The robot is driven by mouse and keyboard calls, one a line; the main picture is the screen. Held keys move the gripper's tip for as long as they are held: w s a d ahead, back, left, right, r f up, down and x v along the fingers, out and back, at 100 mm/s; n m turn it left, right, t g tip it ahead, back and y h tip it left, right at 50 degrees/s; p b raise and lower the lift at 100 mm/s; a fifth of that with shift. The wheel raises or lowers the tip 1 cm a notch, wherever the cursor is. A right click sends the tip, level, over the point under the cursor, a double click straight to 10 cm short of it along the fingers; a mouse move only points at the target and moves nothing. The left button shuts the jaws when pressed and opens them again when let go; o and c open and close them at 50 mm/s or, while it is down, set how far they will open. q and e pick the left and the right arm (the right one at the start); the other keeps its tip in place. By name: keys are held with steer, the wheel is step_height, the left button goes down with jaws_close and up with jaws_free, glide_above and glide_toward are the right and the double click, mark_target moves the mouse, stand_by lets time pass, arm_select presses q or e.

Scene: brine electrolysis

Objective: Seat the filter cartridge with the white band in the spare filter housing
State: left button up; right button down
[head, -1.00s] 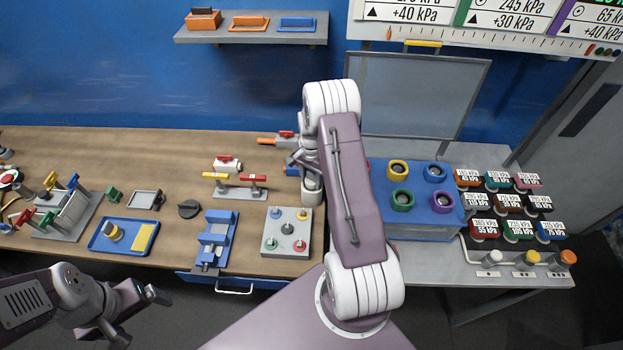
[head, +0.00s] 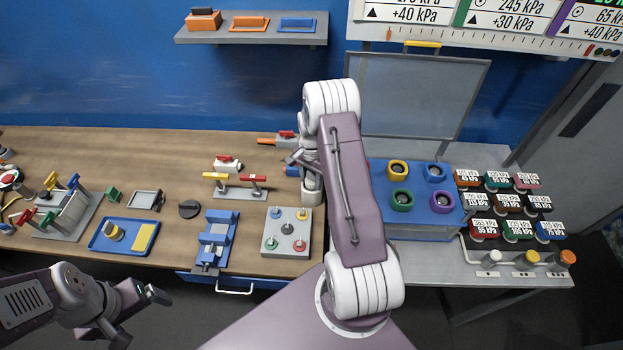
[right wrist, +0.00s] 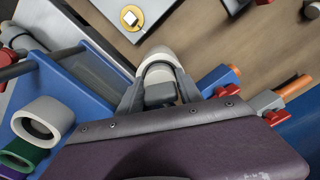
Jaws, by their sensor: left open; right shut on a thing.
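My right gripper (head: 308,172) is over the back of the bench, largely hidden behind my right arm. In the right wrist view it (right wrist: 160,95) is shut on a pale, rounded thing (right wrist: 161,62). This appears to be the cartridge, but no clear white band can be made out. In the head view, a pale grey cylinder (head: 312,195) shows under the wrist. I cannot tell whether it stands on the bench or hangs from the jaws. The spare filter housing cannot be picked out with certainty. My left gripper (head: 143,312) is open and empty, in front of the bench.
A blue box (head: 425,222) with coloured rings stands right of my right arm; its white ring (right wrist: 38,118) shows in the right wrist view. A grey plate with pegs (head: 268,243), a blue cradle (head: 216,238) and a blue tray (head: 103,241) occupy the bench front. Bare wood lies back left.

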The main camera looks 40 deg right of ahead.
steer(key=shift+f, duration=0.15)
stand_by(0.3)
steer(key=c, duration=0.7)
jaws_free()
steer(key=shift+r, duration=0.3)
jaws_close()
stand_by(0.6)
